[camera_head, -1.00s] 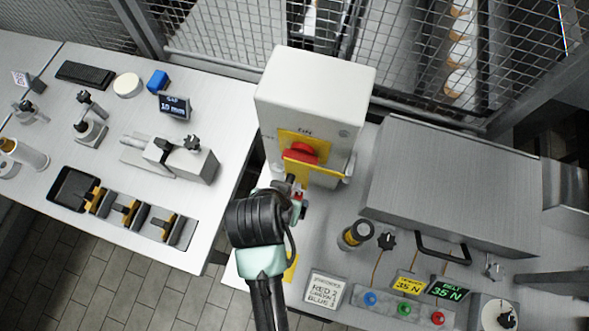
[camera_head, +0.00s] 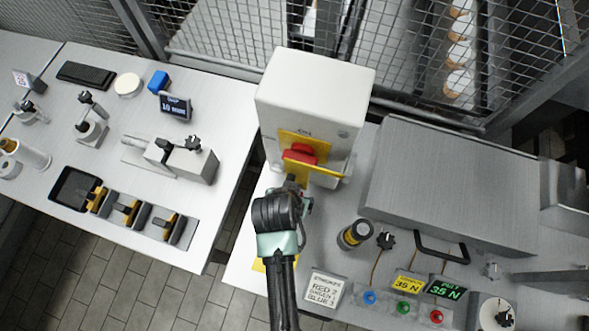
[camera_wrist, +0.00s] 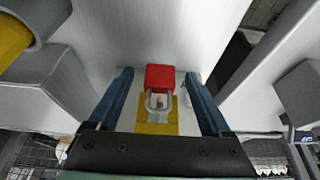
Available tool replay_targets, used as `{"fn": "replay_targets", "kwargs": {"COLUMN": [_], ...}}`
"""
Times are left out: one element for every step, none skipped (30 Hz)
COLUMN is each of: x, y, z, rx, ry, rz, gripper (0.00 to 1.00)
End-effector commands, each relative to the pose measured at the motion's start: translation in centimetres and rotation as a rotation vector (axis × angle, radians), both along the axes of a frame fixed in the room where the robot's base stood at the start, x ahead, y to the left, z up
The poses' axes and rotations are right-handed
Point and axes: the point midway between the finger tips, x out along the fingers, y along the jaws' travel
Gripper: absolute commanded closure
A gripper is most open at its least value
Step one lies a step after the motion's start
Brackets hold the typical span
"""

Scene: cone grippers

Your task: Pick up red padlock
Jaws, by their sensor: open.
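The red padlock (camera_wrist: 159,77) shows in the wrist view, with its pale grey shackle toward the bottom of the picture. A yellow plate (camera_wrist: 153,127) lies beside and partly behind the shackle. My gripper (camera_wrist: 159,75) is open, with one blue finger to each side of the padlock. A gap shows on both sides, and nothing is held. In the head view my gripper is at the front of the white cabinet (camera_head: 316,95), mostly covered by my wrist.
A separate table (camera_head: 60,120) with tools is left.

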Motion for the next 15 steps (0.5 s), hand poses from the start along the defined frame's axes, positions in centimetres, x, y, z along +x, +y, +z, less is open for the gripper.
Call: {"fn": "replay_targets", "kwargs": {"x": [0.0,-0.01,-0.01,-0.02,-0.02,-0.02,-0.02,-0.02,-0.02,-0.02,-0.03,-0.03,-0.02,-0.03,-0.02], "y": [0.0,0.0,0.0,0.01,0.01,0.01,0.01,0.01,0.01,0.01,0.01,0.01,0.01,0.01,0.01], "z": [0.01,0.02,0.02,0.01,0.01,0.02,0.02,0.02,0.02,0.03,0.03,0.03,0.03,0.03,0.03], "rx": [0.0,0.0,0.0,0.0,0.0,0.0,0.0,0.0,0.0,0.0,0.0,0.0,0.0,0.0,0.0], "ry": [0.0,0.0,0.0,0.0,0.0,0.0,0.0,0.0,0.0,0.0,0.0,0.0,0.0,0.0,0.0], "rz": [0.0,0.0,0.0,0.0,0.0,0.0,0.0,0.0,0.001,0.001,0.001,0.001,0.001,0.001,0.001], "gripper": [0.18,0.23,0.3,0.35,0.41,0.48,0.53,0.59,0.66,0.72,0.77,0.84,0.9,0.95,1.0]}}
